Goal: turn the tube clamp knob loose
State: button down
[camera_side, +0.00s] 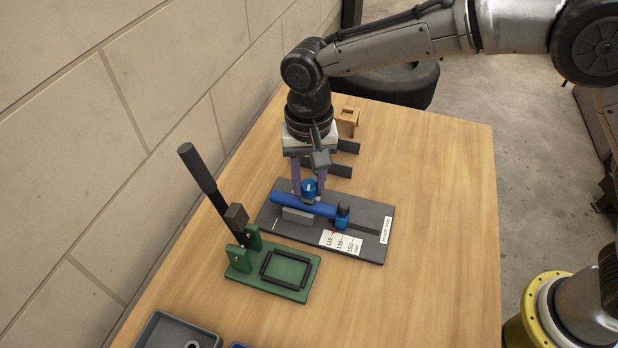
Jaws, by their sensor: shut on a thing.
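The tube clamp knob (309,185) is a small blue knob with a white mark on its top. It sits over a blue tube (288,200) that lies across a dark grey base plate (372,214). My gripper (308,190) points straight down over the plate, with its purple fingers on either side of the knob, shut on it. The fingertips partly hide the knob's lower part. A second blue piece (343,209) stands at the tube's right end, by a white scale label (341,242) with printed numbers.
A green fixture (288,272) with a tall black lever (205,175) stands close at the front left. A grey tray (178,332) is at the near edge. A wooden block (347,120) and dark bars stand behind my gripper. The table's right side is clear.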

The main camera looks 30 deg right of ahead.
jog(key=n, duration=0.4)
jog(key=shift+r+n, duration=0.1)
jog(key=shift+n, duration=0.2)
jog(key=n, duration=0.3)
jog(key=shift+n, duration=0.3)
jog(key=n, duration=0.4)
jog(key=shift+n, duration=0.3)
jog(key=n, duration=0.3)
jog(key=shift+n, duration=0.3)
jog(key=n, duration=0.4)
jog(key=shift+n, duration=0.3)
jog(key=n, duration=0.9)
jog(key=shift+r, duration=0.1)
jog(key=shift+n, duration=1.6)
